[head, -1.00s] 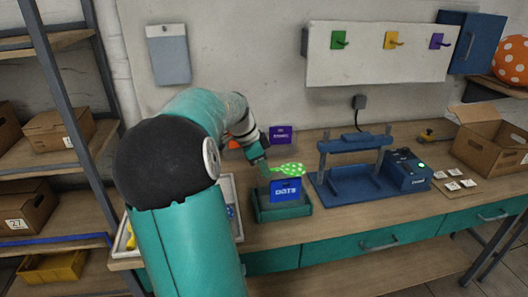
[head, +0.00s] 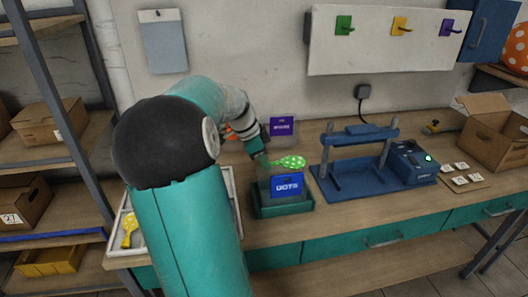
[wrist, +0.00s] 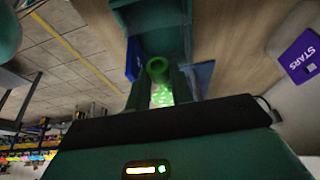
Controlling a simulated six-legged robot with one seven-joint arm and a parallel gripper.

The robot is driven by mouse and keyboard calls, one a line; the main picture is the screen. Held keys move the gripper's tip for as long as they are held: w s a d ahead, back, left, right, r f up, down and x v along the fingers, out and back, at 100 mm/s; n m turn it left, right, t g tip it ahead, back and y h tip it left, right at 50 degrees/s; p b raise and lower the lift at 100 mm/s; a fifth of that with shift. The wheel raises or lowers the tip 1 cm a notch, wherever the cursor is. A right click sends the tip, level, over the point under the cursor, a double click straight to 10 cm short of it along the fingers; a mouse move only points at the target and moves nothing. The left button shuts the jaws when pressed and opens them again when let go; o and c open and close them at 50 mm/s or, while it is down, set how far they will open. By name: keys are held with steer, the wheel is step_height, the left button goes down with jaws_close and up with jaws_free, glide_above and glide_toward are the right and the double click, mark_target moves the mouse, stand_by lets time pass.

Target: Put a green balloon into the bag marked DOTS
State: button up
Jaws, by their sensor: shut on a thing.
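A green balloon with pale dots (head: 289,162) is held by my gripper (head: 263,165) above the blue bag marked DOTS (head: 287,186). The bag stands upright in a teal tray (head: 268,210) on the bench. In the wrist view, my gripper (wrist: 162,85) is shut on the balloon's green neck, and the dotted body (wrist: 161,97) shows between the fingers. The blue bag (wrist: 134,60) and the teal tray (wrist: 165,22) are close beside the fingers there. Whether any part of the balloon is inside the bag's mouth cannot be told.
A purple bag marked STARS (wrist: 305,55) stands behind, also in the head view (head: 282,127). A blue press (head: 350,182) is to the right. A white tray (head: 230,190) with a yellow balloon (head: 130,231) is left. An open carton (head: 495,135) stands at far right.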

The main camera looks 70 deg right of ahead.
mark_target(265, 181)
steer(key=shift+d+f, duration=0.1)
steer(key=shift+f, duration=3.9)
steer(key=o, duration=0.8)
steer(key=shift+o, duration=0.2)
steer(key=shift+r, duration=6.55)
